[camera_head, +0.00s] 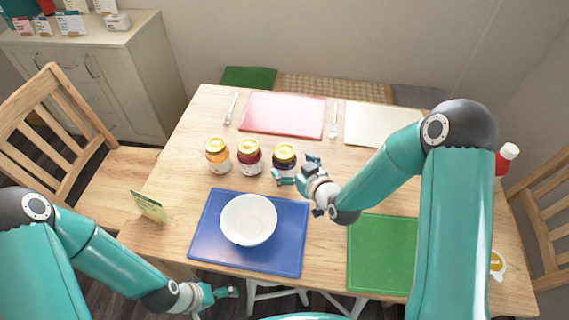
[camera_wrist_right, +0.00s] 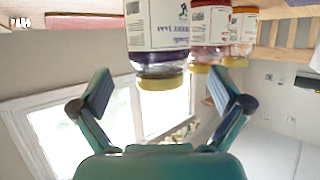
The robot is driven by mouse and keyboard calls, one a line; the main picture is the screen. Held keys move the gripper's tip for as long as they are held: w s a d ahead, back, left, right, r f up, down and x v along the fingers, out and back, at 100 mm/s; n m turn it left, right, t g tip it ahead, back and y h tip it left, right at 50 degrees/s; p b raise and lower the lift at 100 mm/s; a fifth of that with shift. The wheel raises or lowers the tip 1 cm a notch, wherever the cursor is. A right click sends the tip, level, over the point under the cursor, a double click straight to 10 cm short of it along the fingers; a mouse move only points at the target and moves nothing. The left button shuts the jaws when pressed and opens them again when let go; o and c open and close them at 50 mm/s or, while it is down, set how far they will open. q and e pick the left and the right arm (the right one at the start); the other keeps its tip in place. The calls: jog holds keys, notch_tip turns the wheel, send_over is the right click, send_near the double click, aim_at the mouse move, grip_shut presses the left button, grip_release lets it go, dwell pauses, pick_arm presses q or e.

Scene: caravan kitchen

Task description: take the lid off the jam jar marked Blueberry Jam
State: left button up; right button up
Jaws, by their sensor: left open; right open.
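The blueberry jam jar (camera_head: 284,158) is dark purple with a gold lid (camera_head: 284,150) on it. It stands upright at the right end of a row of three jars on the table. In the right wrist view the jar (camera_wrist_right: 156,30) appears upside down, with part of a purple label readable and its gold lid (camera_wrist_right: 160,80) between the fingers in the picture. My right gripper (camera_head: 297,170) is open right beside this jar; I see no clear contact. My left gripper (camera_head: 226,292) is open and empty, low near the table's front edge.
A red jar (camera_head: 250,158) and an orange jar (camera_head: 217,157) stand close to the left. A white bowl (camera_head: 248,220) sits on a blue mat (camera_head: 285,262) in front. A green mat (camera_head: 378,262) lies to the right, a small card (camera_head: 149,207) at the left edge.

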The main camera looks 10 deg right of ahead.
jog(key=x, duration=0.2)
jog(key=p+x, duration=0.1)
jog(key=x, duration=0.1)
jog(key=shift+f+p, duration=0.25)
jog(key=shift+p, duration=0.05)
jog(key=shift+w+a+f, duration=0.1)
jog(key=shift+w+f, duration=0.15)
jog(key=shift+w, duration=0.15)
jog(key=shift+r, duration=0.1)
jog(key=c, duration=1.7)
jog(key=shift+r, duration=0.1)
notch_tip(320, 180, up, 20)
jog(key=b, duration=0.1)
jog(key=shift+b, duration=0.3)
jog(key=o, duration=1)
jog(key=c, duration=1.1)
